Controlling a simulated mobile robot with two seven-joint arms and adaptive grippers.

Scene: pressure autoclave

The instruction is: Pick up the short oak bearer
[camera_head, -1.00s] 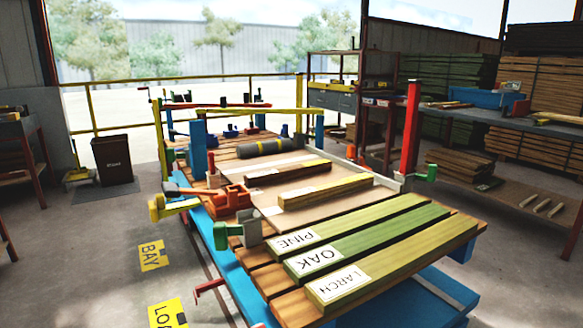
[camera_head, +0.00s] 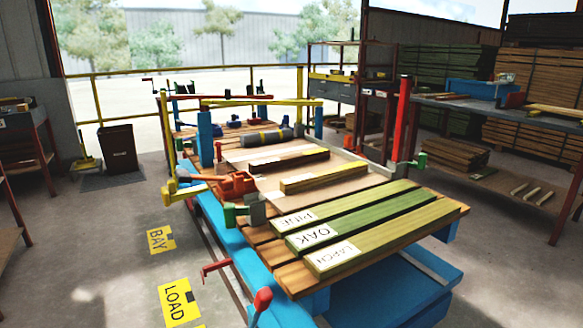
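On the blue trolley's plank deck lie three long boards with white labels: PINE (camera_head: 345,204), OAK (camera_head: 372,219) and LARCH (camera_head: 398,235). The OAK board is greenish and lies between the other two. Behind them, on a pale flat panel (camera_head: 352,201), lie two shorter bars. The nearer bar (camera_head: 335,182) is yellow-brown with a pale left end. The farther bar (camera_head: 295,159) is darker brown, also with a pale left end. I cannot read any label on the short bars, so I cannot tell which is oak. Neither gripper is in view.
An orange tool (camera_head: 232,186) and a green-and-grey clamp (camera_head: 245,211) sit at the deck's left edge. A red post (camera_head: 403,118) rises at its right side.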

